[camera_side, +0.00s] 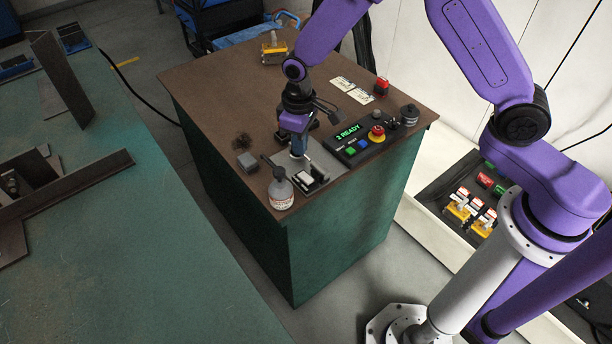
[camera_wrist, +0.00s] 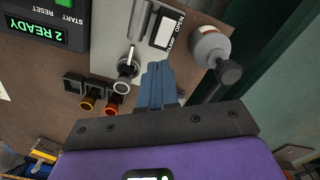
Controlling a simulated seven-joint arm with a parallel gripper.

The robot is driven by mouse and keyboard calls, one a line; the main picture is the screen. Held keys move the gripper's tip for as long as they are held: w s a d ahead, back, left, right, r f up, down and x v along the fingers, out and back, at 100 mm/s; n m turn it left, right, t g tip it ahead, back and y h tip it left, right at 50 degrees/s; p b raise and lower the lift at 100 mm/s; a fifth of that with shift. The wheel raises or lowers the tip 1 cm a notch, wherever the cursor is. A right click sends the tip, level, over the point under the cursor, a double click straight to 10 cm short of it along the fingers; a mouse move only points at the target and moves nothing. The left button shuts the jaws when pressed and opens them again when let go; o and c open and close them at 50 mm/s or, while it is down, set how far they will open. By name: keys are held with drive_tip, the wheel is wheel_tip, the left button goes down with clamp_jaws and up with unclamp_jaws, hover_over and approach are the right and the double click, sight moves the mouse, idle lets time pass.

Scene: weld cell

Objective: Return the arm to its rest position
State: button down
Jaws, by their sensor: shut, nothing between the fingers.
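My purple arm reaches in from the right over a brown-topped green cabinet (camera_side: 330,240). My gripper (camera_side: 298,155) points down close above the grey fixture plate on the cabinet top. In the wrist view, the blue fingers of my gripper (camera_wrist: 158,75) are together with nothing between them. Whether the fingertips touch the plate cannot be told.
A control box (camera_side: 358,143) reading "2 READY" lies to the right, with a red button (camera_side: 377,132). A yellow-based part (camera_side: 273,48) sits at the back. A green welding table (camera_side: 110,240) is at left.

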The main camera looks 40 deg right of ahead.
drive_tip(key=s+d+r+n, duration=0.2)
drive_tip(key=s+d+r, duration=0.2)
drive_tip(key=s, duration=0.6)
drive_tip(key=s+d+r+n, duration=0.2)
drive_tip(key=s+d+r, duration=0.2)
drive_tip(key=s, duration=0.6)
drive_tip(key=s+d+r+n, duration=0.2)
drive_tip(key=s+d+r, duration=0.2)
drive_tip(key=s+r, duration=0.4)
drive_tip(key=shift+s+d+n, duration=0.15)
drive_tip(key=shift+s+n, duration=0.15)
drive_tip(key=shift+s, duration=0.75)
